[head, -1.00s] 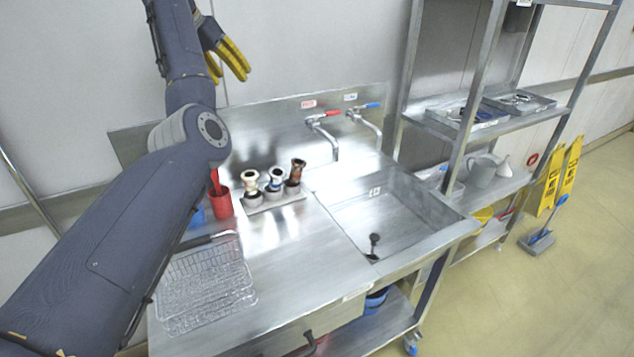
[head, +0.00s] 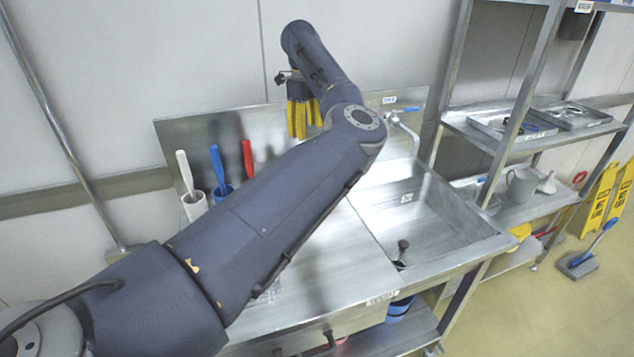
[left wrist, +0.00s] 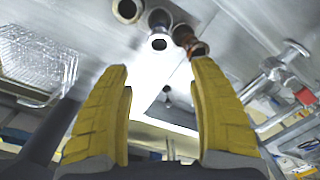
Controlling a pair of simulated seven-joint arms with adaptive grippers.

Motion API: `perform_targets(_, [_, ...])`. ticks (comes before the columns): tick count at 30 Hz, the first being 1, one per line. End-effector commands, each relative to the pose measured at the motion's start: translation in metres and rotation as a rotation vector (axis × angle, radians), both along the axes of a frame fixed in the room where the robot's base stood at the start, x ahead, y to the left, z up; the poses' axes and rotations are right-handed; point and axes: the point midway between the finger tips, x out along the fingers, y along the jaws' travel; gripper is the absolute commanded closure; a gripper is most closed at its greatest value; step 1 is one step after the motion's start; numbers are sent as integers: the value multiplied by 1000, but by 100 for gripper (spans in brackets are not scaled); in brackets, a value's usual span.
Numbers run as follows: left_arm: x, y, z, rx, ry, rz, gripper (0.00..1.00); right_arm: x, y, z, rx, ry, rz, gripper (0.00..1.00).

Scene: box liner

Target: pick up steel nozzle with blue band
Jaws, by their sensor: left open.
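My left gripper (head: 304,118) hangs with its yellow fingers pointing down in front of the sink unit's back panel. In the left wrist view the gripper (left wrist: 162,85) is open and empty, its fingers well apart. The blue band cannot be made out now. In the head view my left arm hides the nozzles. My right gripper is not in view.
Brushes with white, blue and red handles (head: 216,168) stand in cups left of the arm. The sink basin (head: 425,215) and blue-handled tap (head: 402,120) are to the right. A wire basket (left wrist: 38,62) lies on the counter. A steel shelf (head: 530,130) stands farther right.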

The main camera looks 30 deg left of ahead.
Motion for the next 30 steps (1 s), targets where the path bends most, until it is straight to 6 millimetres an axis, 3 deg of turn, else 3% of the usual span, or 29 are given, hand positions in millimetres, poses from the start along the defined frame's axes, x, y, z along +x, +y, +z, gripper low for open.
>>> perform_targets(8, [0,1,-9,10,1,-120,40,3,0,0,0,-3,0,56])
perform_targets(21, [4,0,-84,10,1,-121,40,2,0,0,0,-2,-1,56])
perform_targets(30, [6,0,-117,9,-2,-119,40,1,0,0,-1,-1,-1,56])
